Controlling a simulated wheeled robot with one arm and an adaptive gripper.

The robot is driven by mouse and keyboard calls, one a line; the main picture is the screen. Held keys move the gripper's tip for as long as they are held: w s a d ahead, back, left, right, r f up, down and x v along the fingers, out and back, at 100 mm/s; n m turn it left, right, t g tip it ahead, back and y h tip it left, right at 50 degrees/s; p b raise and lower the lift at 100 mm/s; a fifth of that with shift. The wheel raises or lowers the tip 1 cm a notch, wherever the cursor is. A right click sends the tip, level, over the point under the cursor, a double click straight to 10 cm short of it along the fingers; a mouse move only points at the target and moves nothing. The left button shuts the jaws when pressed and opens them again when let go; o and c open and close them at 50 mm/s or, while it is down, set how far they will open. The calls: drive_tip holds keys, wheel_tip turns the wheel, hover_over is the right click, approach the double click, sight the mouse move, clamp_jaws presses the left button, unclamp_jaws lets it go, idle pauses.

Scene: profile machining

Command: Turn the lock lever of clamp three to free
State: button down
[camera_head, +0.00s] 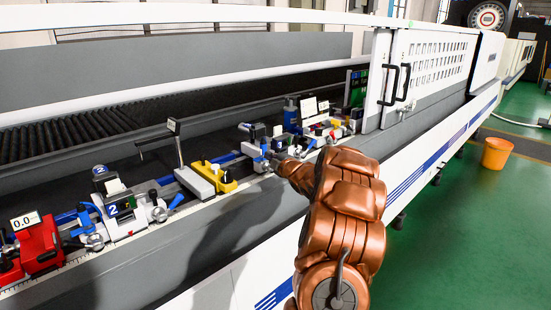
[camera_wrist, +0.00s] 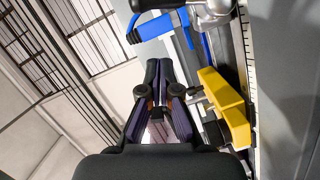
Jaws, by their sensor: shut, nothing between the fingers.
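A clamp (camera_head: 256,145) on the rail sits beside the tip of my arm in the head view; I cannot read a number on it. A blue lever (camera_wrist: 157,27) lies across the top of the wrist view, next to a rounded metal part (camera_wrist: 212,8). My gripper (camera_wrist: 158,66) is shut and empty, its dark fingertips just below the blue lever in that picture; a gap shows, and I see no contact. In the head view my gripper (camera_head: 277,160) is small and partly hidden by the copper arm. The lever's lock position cannot be told.
A yellow block (camera_wrist: 226,104) stands right of my fingers in the wrist view; it also shows in the head view (camera_head: 222,178). A clamp marked 2 (camera_head: 122,207) and a red unit (camera_head: 38,245) are at left. Several fixtures (camera_head: 318,125) crowd the rail beyond.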

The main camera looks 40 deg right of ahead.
drive_tip(key=shift+w+d+f+p, duration=0.25)
drive_tip(key=shift+w+d+p, duration=0.35)
drive_tip(key=shift+w+d, duration=0.25)
drive_tip(key=shift+d+f+p, duration=0.3)
drive_tip(key=shift+d, duration=0.3)
drive_tip(key=shift+d+f+p, duration=0.25)
drive_tip(key=shift+d, duration=0.3)
